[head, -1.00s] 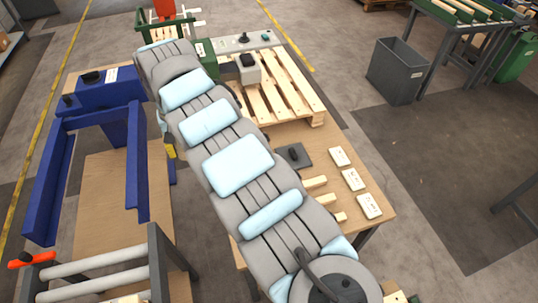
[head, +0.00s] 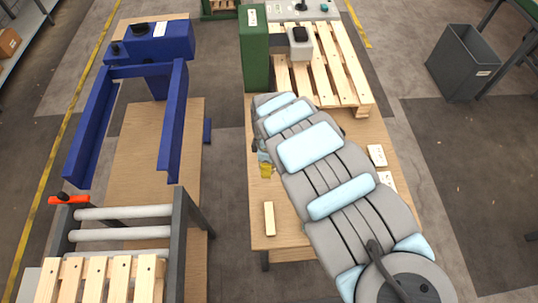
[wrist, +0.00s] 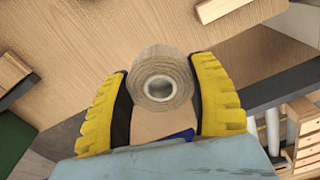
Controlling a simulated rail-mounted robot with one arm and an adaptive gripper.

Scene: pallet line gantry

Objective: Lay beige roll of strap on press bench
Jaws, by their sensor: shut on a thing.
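My gripper (head: 265,170) shows in the head view as a bit of yellow over the left part of a wooden bench (head: 262,238). In the wrist view, its yellow fingers (wrist: 162,78) are shut on the beige roll of strap (wrist: 162,62), one finger on each side. The roll's round face and pale hollow core point toward the wrist camera. A wooden top (wrist: 110,35) lies beyond the roll, and the roll appears held above it. In the head view my arm hides the roll and the middle of the bench. I cannot tell for sure which bench is the press bench.
A pale block (head: 269,218) and white labelled boxes (head: 376,155) lie on the bench, with a green column (head: 255,55) and a pallet (head: 345,75) behind. A blue frame (head: 90,130) and rollers (head: 120,233) stand left across a gap. A grey bin (head: 462,62) stands right.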

